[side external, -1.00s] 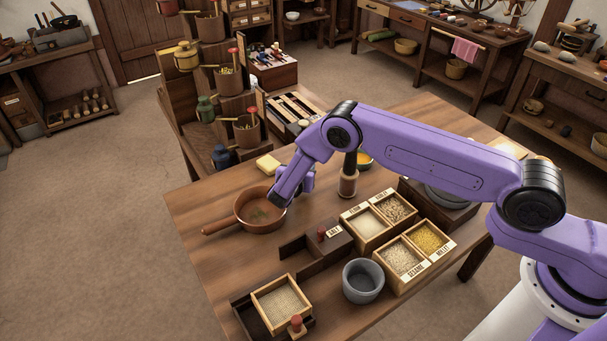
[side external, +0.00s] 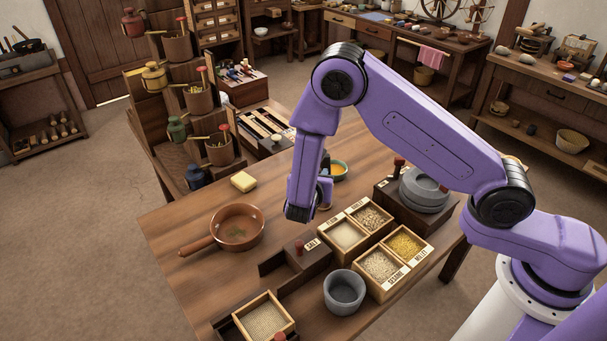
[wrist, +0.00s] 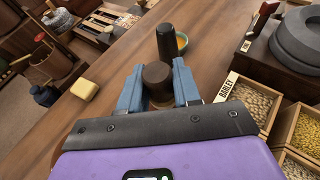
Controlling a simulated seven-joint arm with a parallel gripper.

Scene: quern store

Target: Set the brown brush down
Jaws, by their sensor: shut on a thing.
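The brown brush (wrist: 157,76) is between the two blue-grey fingers of my gripper (wrist: 156,90) in the wrist view. Its round brown top shows, with a little pale material below; its lower end is hidden, so I cannot tell whether it touches the table. In the side view my gripper (side external: 301,212) points down above the wooden table (side external: 190,290), right of the copper pan (side external: 237,228) and left of the grain boxes. The brush cannot be made out there.
Grain boxes (side external: 362,237) and a grey cup (side external: 344,292) lie to the right and front. A yellow block (side external: 243,181) sits behind the pan. Table between pan and gripper is clear.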

